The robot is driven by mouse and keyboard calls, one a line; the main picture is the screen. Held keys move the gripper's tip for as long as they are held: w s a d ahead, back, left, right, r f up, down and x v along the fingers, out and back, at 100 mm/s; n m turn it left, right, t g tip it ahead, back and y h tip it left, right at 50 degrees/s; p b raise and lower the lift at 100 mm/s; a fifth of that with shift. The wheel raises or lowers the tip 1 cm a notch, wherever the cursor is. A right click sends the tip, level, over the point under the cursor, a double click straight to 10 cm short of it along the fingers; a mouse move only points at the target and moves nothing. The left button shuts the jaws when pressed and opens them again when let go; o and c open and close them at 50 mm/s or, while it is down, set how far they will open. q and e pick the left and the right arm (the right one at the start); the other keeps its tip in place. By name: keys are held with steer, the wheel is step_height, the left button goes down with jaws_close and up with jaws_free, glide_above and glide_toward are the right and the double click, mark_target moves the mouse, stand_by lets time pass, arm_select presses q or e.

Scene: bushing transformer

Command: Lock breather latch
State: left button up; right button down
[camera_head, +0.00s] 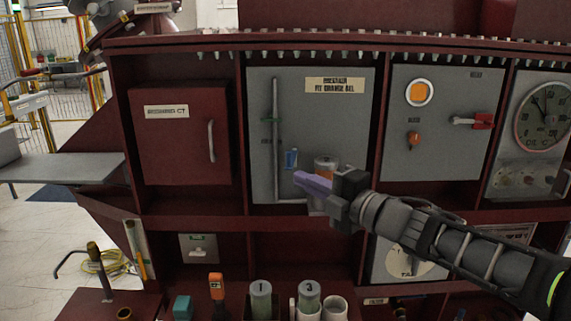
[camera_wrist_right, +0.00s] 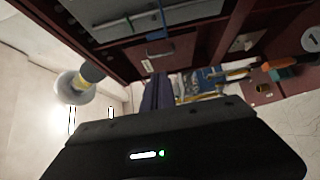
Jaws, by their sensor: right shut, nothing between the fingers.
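The grey breather panel (camera_head: 345,120) carries a label reading about orange gel. On it are a tall vertical rod with a green crosspiece (camera_head: 272,120) and a small blue latch-like piece (camera_head: 291,158). A canister with an orange band (camera_head: 325,164) sits right of the blue piece, partly hidden behind my gripper. My right gripper (camera_head: 302,180) has purple fingers, shut and empty, just below the blue piece in the picture; contact cannot be told. The fingers also show in the wrist view (camera_wrist_right: 158,92), with the panel (camera_wrist_right: 110,12) beyond. My left gripper is not in view.
A red cabinet door (camera_head: 180,135) is left of the panel. A panel with a red-handled switch (camera_head: 440,125) and a gauge (camera_head: 545,115) are to the right. Numbered cylinders (camera_head: 261,298) stand below. A grey side table (camera_head: 75,168) is at left.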

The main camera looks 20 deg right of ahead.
mark_target(288, 163)
steer(key=w+p, duration=0.1)
steer(key=w, duration=0.2)
steer(key=w+a+p, duration=0.1)
steer(key=w, duration=0.2)
steer(key=w+p, duration=0.1)
steer(key=w, duration=0.2)
steer(key=shift+w+a+r+p, duration=0.1)
steer(key=shift+w+a+p, duration=0.15)
steer(key=shift+p, duration=0.1)
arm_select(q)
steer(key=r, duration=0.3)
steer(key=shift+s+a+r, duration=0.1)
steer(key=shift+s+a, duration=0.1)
arm_select(e)
steer(key=shift+d, duration=0.1)
